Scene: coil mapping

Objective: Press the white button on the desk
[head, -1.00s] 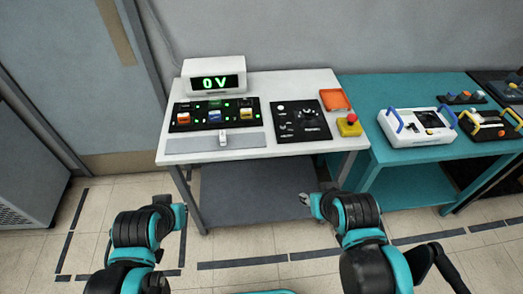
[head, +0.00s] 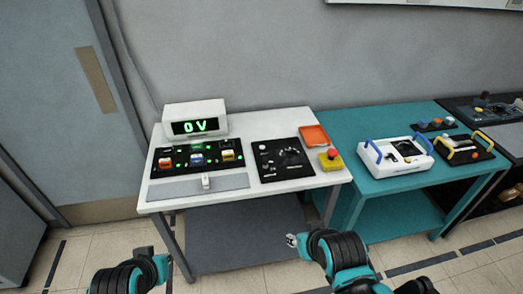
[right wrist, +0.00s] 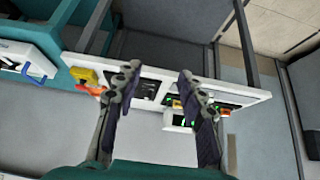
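A small round white button (head: 263,147) sits at the upper left of a black control panel (head: 290,172) on the white desk (head: 237,200). A small white block-like piece (head: 206,181) stands on a grey strip in front of the coloured-switch panel. My right gripper (head: 293,240) is below and in front of the desk's front edge, apart from everything. In the right wrist view its two fingers (right wrist: 158,76) are spread with nothing between them. My left gripper (head: 146,252) is low at the left, in front of the desk; its opening is unclear.
A white display (head: 195,119) reads "0V" behind a black panel of coloured switches (head: 197,158). A yellow box with a red button (head: 330,161) and an orange tray (head: 314,136) are at the right. A teal table (head: 400,185) adjoins. The floor in front is clear.

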